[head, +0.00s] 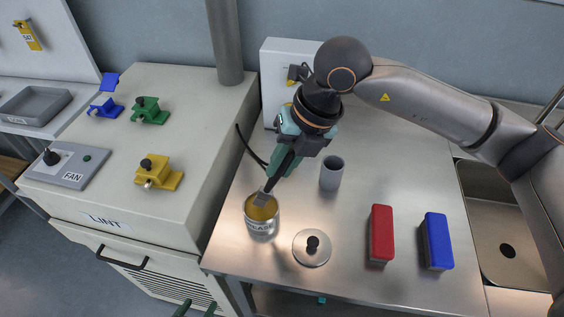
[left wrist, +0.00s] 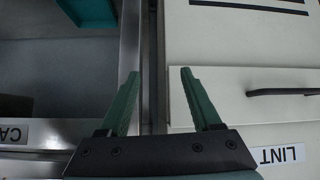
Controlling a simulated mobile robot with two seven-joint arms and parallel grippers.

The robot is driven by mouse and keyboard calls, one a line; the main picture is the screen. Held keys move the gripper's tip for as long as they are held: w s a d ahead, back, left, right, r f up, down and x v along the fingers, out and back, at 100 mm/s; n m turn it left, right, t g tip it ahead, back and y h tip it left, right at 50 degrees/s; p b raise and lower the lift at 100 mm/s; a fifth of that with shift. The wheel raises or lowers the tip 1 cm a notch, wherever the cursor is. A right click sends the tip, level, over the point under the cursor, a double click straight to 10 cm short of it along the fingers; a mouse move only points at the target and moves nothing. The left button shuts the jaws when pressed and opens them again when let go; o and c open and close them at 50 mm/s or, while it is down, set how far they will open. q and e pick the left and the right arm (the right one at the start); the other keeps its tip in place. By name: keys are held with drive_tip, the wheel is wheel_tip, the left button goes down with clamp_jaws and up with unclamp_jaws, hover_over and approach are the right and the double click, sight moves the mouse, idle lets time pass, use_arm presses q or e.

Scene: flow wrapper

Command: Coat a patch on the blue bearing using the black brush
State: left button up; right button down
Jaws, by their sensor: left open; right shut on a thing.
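The blue bearing (head: 104,108) sits on the cream cabinet top at the left, behind a yellow bearing (head: 160,178) and beside a green bearing (head: 150,111). My right gripper (head: 286,158) is shut on the black brush (head: 278,175), which is tilted with its head down. The brush's metal end (head: 263,198) is at the mouth of an open can of grease (head: 262,227); the bristle tips are hidden. My left gripper (head: 196,309) is open and empty at the bottom edge of the head view. Its green fingers also show apart in the left wrist view (left wrist: 160,85).
The can's lid (head: 312,254), a grey cup (head: 331,174), a red block (head: 381,233) and a blue block (head: 436,241) stand on the steel table. A sink (head: 505,225) is at right.

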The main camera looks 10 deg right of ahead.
drive_tip(key=shift+s+f+b, duration=0.1)
drive_tip(key=shift+f+b, duration=0.5)
drive_tip(key=shift+b, duration=0.15)
idle(1.9)
drive_tip(key=shift+r+p, duration=1.85)
drive_tip(key=shift+r, duration=1.8)
drive_tip(key=shift+f, duration=0.1)
